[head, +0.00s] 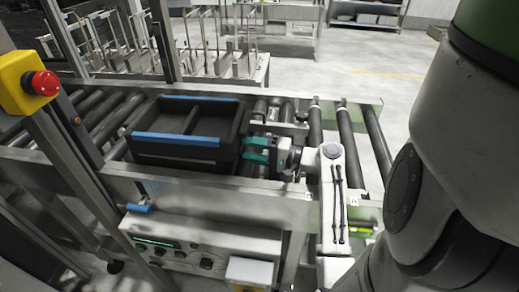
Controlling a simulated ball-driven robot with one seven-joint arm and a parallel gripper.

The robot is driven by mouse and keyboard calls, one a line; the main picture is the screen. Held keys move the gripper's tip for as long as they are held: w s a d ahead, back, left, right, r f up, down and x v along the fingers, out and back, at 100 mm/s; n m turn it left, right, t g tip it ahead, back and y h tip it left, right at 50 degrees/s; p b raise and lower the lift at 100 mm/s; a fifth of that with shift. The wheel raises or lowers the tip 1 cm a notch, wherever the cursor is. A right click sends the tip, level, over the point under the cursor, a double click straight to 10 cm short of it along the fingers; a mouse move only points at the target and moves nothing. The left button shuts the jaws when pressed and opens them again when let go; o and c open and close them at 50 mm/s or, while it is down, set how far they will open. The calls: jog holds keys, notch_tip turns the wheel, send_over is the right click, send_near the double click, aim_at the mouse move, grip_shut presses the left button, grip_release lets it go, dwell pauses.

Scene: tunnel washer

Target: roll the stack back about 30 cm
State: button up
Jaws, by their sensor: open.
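The stack (187,155) looks like dark crates or trays with blue strips along the rims. It sits on the roller conveyor (345,135), and its top shows compartments that look empty. How many crates are in it I cannot tell. My gripper (254,150) has teal fingers and is at the right side of the stack. The fingers are open, one nearer the back and one nearer the front. They appear very close to the stack's right wall; whether they touch it I cannot tell.
Rollers run on to the left under a metal frame and to the right, where they are bare. A red emergency button (41,83) on a yellow box stands at the left. A control panel (190,250) is below the front rail. Wire racks (215,50) stand behind.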

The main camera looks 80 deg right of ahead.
grip_shut()
dwell(0.5)
